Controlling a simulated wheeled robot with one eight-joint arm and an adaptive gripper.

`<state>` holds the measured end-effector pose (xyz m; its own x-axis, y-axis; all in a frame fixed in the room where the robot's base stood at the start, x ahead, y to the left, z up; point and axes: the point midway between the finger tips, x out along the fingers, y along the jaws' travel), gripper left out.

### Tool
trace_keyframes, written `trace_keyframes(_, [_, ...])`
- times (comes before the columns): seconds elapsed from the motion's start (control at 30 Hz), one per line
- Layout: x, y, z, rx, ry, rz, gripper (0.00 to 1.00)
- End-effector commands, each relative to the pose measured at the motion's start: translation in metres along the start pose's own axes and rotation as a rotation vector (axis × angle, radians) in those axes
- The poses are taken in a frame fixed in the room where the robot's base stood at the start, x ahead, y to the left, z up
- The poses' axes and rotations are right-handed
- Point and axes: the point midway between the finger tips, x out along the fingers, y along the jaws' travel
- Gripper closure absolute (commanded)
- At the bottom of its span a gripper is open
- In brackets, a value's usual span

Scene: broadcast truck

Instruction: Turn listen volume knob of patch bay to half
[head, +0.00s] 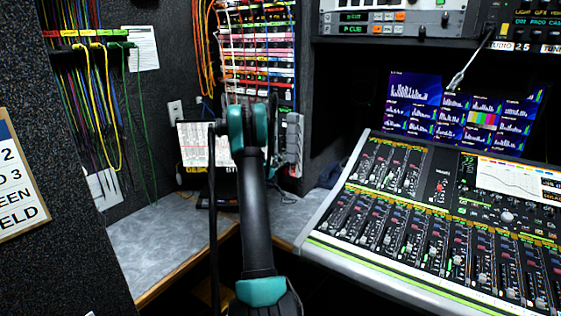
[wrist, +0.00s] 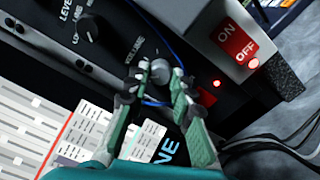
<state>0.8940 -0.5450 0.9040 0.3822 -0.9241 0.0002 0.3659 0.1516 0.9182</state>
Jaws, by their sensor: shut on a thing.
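The patch bay (head: 282,62) stands at the back of the desk in the head view, with many coloured cords plugged into its rows. In the wrist view, a small grey knob (wrist: 160,69) sits on a black panel beside the printed word VOLUME. My gripper (wrist: 161,79) is shut on this knob, one green-padded finger on each side of it. The fingers partly cover the knob, and I cannot read its setting. In the head view my arm hides the gripper and the knob.
A second dark knob (wrist: 92,27), labelled LEVEL, is at upper left in the wrist view. A red ON/OFF switch (wrist: 229,40) and loose dark cables (wrist: 280,148) are at right. A mixing console (head: 400,240) fills the right; grey desk (head: 170,262) is clear at left.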

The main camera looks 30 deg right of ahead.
Motion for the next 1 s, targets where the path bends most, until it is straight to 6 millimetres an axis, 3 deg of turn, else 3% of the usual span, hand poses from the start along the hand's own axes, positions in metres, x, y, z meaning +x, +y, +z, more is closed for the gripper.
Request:
trace_keyframes(0.3, [-0.0012,-0.0009,-0.0011,-0.1,0.002,-0.001,1.0])
trace_keyframes(0.8, [-0.0013,-0.0011,-0.0011,-0.114,0.002,-0.001,1.0])
trace_keyframes(0.83, [-0.0013,-0.0011,-0.0011,-0.114,0.002,-0.001,0.73])
trace_keyframes(1.0, [-0.0009,-0.0009,-0.0007,-0.115,0.002,-0.001,0.56])
